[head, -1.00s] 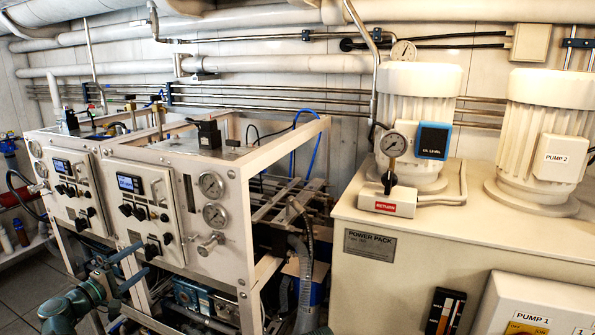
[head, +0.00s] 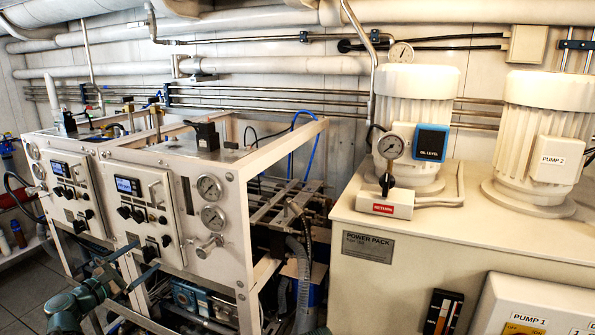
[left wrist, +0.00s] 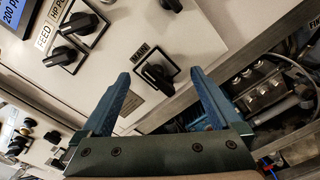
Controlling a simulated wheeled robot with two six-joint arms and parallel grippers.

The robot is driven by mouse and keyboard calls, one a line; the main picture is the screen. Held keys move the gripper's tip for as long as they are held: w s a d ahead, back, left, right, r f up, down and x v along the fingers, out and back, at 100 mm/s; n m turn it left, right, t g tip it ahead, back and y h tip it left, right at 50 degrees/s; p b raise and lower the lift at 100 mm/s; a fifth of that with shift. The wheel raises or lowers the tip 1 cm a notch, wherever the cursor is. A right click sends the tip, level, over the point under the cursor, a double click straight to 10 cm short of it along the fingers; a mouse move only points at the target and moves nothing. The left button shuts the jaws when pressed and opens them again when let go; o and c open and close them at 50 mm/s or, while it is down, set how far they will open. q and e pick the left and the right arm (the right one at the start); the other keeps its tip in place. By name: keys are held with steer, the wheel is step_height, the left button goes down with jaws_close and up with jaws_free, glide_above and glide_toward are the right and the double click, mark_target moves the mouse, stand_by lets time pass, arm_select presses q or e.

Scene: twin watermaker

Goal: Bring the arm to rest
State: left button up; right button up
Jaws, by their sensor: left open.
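My left gripper (head: 147,254) is at the lower left of the head view, in front of the nearer watermaker panel (head: 178,232). Its two blue fingers are apart with nothing between them that I can see held. In the left wrist view the open left gripper (left wrist: 159,73) faces a black knob labelled MAIN (left wrist: 156,76), which lies between the fingertips in the picture. I cannot tell how far the fingers are from it. My right gripper is not in view.
The frame's white post and open lower bay with pipes (head: 190,296) are right of the gripper. Black knobs marked FEED (left wrist: 64,56) and others line the panel. The power pack cabinet (head: 400,250) stands at right. Grey floor (head: 35,287) shows at lower left.

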arm_select(q)
steer(key=n, duration=0.5)
steer(key=shift+a+r+n, duration=0.1)
steer(key=shift+r+n, duration=0.1)
steer(key=shift+n, duration=0.2)
steer(key=shift+f, duration=0.1)
